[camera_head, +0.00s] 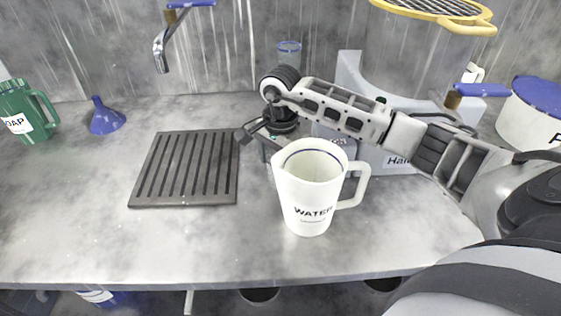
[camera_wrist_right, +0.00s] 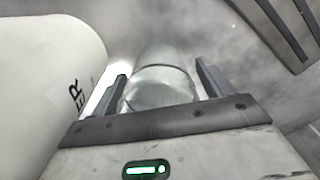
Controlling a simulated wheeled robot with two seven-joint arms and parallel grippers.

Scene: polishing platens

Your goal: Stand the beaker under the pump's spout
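A clear glass vessel (camera_wrist_right: 160,88), which looks like the beaker, lies between the two fingers of my right gripper (camera_wrist_right: 160,82) in the right wrist view. The fingers are apart, one on each side of the glass; I cannot tell whether they press on it. In the head view the right gripper (camera_head: 255,138) is low behind the white WATER pitcher (camera_head: 310,195), beside the slotted tray, and the glass is not clear there. A chrome spout (camera_head: 160,52) hangs above the back of the dark slotted tray (camera_head: 136,204). My left gripper is out of view.
The WATER pitcher also shows close on the left in the right wrist view (camera_wrist_right: 45,70). A blue funnel (camera_head: 105,118) and green SOAP jug (camera_head: 25,110) stand left. The counter's front left is clear.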

